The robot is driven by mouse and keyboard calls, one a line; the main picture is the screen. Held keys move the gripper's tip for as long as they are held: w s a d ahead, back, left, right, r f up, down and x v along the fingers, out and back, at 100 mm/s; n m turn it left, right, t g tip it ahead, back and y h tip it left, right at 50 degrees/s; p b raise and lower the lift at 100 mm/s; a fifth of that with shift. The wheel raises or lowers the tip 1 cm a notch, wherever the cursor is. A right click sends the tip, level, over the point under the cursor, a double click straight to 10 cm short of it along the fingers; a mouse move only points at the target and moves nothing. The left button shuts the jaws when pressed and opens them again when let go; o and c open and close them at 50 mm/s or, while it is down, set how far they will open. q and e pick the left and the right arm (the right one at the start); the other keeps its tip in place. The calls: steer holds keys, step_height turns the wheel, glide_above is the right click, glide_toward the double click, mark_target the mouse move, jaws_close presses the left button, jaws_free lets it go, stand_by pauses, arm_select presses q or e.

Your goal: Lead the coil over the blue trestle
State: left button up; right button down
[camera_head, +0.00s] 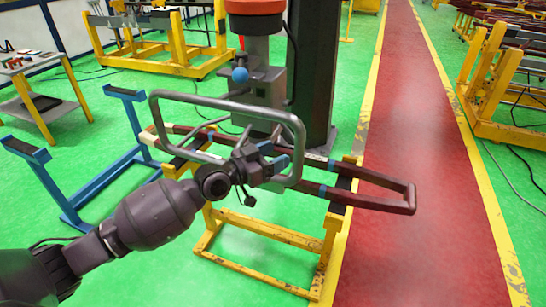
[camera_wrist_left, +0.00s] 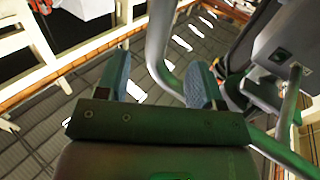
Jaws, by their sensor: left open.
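The coil (camera_head: 375,205) is a long dark red loop with blue bands and a pale left end. It lies across the yellow trestle (camera_head: 265,235), its right end reaching out over the red walkway. The blue trestle (camera_head: 100,185) stands on the left. My left gripper (camera_head: 274,157) is in front of the coil, at the right part of a grey tube handle (camera_head: 225,104) on the hoist device. In the left wrist view the left gripper (camera_wrist_left: 165,82) is open, with the grey tube (camera_wrist_left: 158,50) showing between its blue-padded fingers. Contact cannot be told. My right gripper is not in view.
A dark column (camera_head: 312,70) and an orange-topped hoist unit (camera_head: 255,45) stand behind the coil. A small table (camera_head: 40,75) is at the left, with yellow frames (camera_head: 165,60) behind. Green floor is clear between the trestles.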

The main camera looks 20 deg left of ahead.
mark_target(304, 143)
arm_select(q)
steer(key=x, duration=0.9)
steer(key=shift+w+d, duration=0.25)
steer(key=shift+d, duration=0.1)
jaws_close()
stand_by(0.4)
stand_by(1.6)
